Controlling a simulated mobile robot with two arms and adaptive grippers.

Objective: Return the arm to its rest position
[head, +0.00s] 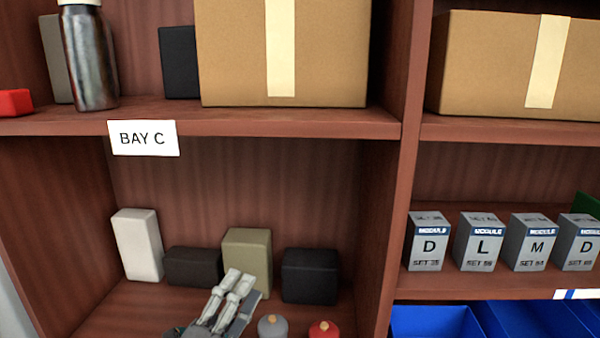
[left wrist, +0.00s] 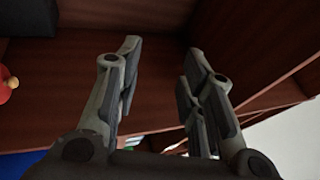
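My left gripper (head: 243,284) is at the lower middle of the head view, in front of the lower shelf compartment under the BAY C label (head: 143,138). In the left wrist view (left wrist: 160,66) its two fingers stand apart with nothing between them, facing brown wooden shelf panels. In the head view its fingers overlap the lower part of an olive box (head: 247,252); whether they touch it cannot be told. My right gripper is in neither view.
A grey round bottle (head: 272,326) and a red one (head: 324,329) are close right of the gripper. A white box (head: 138,246) and black boxes (head: 310,276) line the compartment. An upright divider (head: 392,215) separates it from the grey lettered boxes (head: 478,243) and blue bins (head: 437,322).

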